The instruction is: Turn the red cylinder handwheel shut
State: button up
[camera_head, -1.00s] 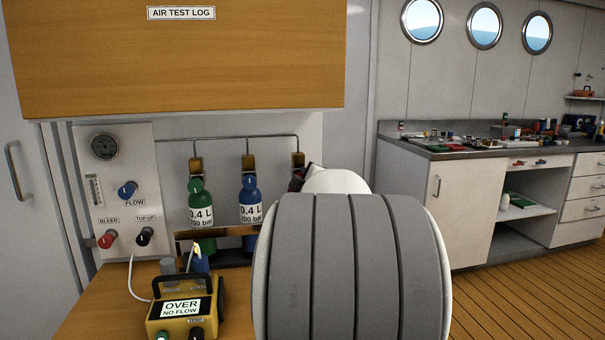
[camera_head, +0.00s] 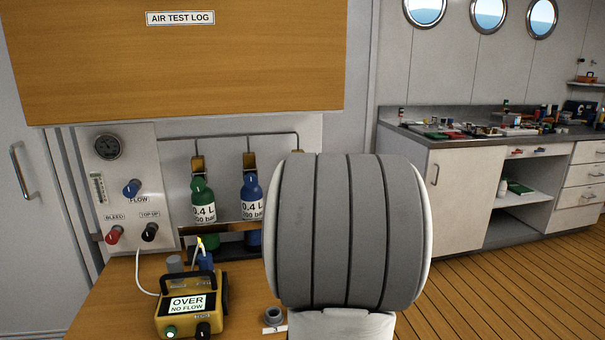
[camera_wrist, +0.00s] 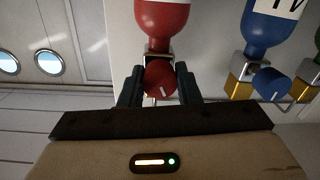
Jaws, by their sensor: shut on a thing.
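In the wrist view, which is upside down, the red cylinder (camera_wrist: 163,22) has a red handwheel (camera_wrist: 160,80) with a pale mark on it. My gripper (camera_wrist: 160,86) has its two dark fingers on either side of the handwheel and is shut on it. In the head view my own arm covers the red cylinder, its handwheel and my gripper.
A blue cylinder (camera_head: 252,200) and a green cylinder (camera_head: 202,205) stand in the rack left of my arm. A panel (camera_head: 160,190) with knobs is at left. A yellow meter (camera_head: 187,323) reading "OVER NO FLOW" stands on the wooden counter (camera_head: 110,300).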

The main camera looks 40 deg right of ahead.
jog(key=m+p, duration=0.1)
jog(key=m, duration=0.3)
jog(key=shift+m, duration=0.4)
dwell(0.4)
jog(key=o, duration=1)
jog(key=shift+c, duration=0.2)
jog(key=shift+s, duration=0.1)
jog(key=v, duration=0.7)
jog(key=shift+s+a+p, duration=0.15)
jog(key=shift+s+p, duration=0.15)
jog(key=shift+p, duration=0.1)
jog(key=shift+f, duration=0.15)
